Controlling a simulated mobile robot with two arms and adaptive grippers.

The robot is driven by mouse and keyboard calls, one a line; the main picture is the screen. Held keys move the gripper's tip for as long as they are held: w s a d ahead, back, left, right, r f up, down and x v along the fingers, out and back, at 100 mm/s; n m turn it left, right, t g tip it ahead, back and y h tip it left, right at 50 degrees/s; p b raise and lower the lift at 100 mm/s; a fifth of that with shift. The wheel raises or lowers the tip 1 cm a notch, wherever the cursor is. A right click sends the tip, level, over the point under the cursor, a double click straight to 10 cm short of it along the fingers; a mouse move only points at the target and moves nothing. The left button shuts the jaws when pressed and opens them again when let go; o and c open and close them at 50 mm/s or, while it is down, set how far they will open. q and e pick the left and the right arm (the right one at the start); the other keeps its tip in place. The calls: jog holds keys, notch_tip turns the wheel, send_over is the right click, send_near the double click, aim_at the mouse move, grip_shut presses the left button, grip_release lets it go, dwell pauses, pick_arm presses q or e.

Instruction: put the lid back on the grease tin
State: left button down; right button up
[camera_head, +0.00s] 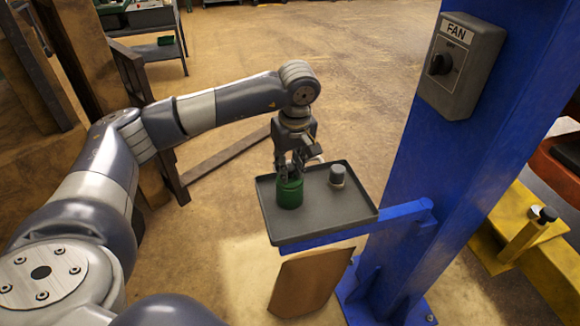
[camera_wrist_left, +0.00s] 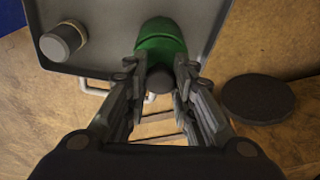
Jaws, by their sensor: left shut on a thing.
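The green grease tin (camera_head: 290,196) stands on the grey tray (camera_head: 342,218), near its left edge. It also shows in the left wrist view (camera_wrist_left: 161,38). My left gripper (camera_head: 291,173) points down over the tin. Its fingers are shut on a dark round knob (camera_wrist_left: 160,78) at the tin's top, which I take to be the lid's knob. The fingers hide much of the top in the head view, and I cannot tell whether the lid is seated or just above the rim. My right gripper is not in view.
A small grey capped jar (camera_head: 337,175) stands on the tray, right of the tin. A blue arm (camera_head: 400,212) joins the tray to a blue post (camera_head: 440,180) with a fan switch box (camera_head: 460,65). A dark round disc (camera_wrist_left: 258,98) lies lower, beside the tray. The tray's front right is clear.

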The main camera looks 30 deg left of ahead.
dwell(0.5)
pick_arm(q)
jog(key=shift+f+b, duration=0.2)
jog(key=shift+b, duration=0.2)
dwell(0.6)
dwell(0.3)
jog(key=c, duration=0.8)
grip_release()
jog(key=shift+r, duration=0.15)
jog(key=shift+r+p, duration=2.1)
jog(key=shift+r, duration=1.35)
